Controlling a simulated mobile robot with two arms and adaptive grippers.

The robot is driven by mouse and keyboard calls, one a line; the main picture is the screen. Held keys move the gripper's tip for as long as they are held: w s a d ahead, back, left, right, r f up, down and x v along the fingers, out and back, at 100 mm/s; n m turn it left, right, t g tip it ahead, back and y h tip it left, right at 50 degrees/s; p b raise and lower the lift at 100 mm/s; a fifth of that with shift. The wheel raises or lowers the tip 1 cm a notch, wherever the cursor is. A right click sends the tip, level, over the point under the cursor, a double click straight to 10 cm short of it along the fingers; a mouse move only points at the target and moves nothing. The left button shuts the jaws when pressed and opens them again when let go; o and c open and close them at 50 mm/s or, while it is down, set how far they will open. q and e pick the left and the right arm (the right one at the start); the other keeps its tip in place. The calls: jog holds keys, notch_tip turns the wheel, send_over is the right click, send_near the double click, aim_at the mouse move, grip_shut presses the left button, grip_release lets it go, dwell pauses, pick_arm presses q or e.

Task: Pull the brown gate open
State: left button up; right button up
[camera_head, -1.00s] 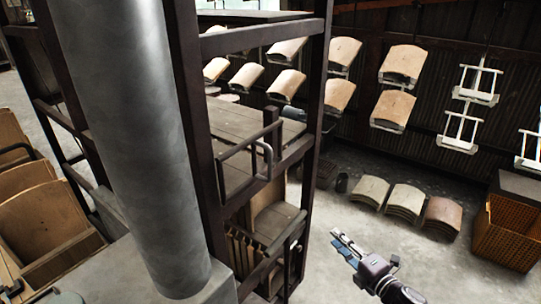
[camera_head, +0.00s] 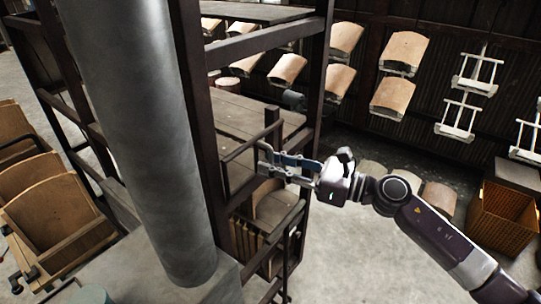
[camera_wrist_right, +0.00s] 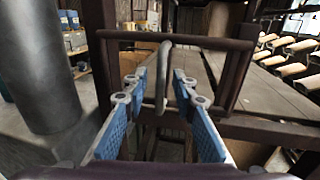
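The brown gate (camera_head: 272,118) is a dark bar frame on the front of the dark metal rack. In the right wrist view the gate (camera_wrist_right: 215,43) fills the upper middle, with a curved vertical handle (camera_wrist_right: 163,75) on it. My right gripper (camera_head: 268,157) is at the gate, its fingers pointing left. In the right wrist view the right gripper (camera_wrist_right: 159,88) is open, with a blue-padded finger on each side of the handle. Gaps show between the pads and the handle. My left gripper is not in view.
A wooden shelf board (camera_head: 240,112) lies behind the gate. Hanging tan seat pieces (camera_head: 404,52) and empty white hangers (camera_head: 478,72) line the back right. A wicker basket (camera_head: 503,215) stands on the right. Open floor (camera_head: 350,255) lies right of the rack.

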jog(key=shift+w+a, duration=0.25)
jog(key=shift+a, duration=0.15)
jog(key=shift+c, duration=0.2)
grip_shut()
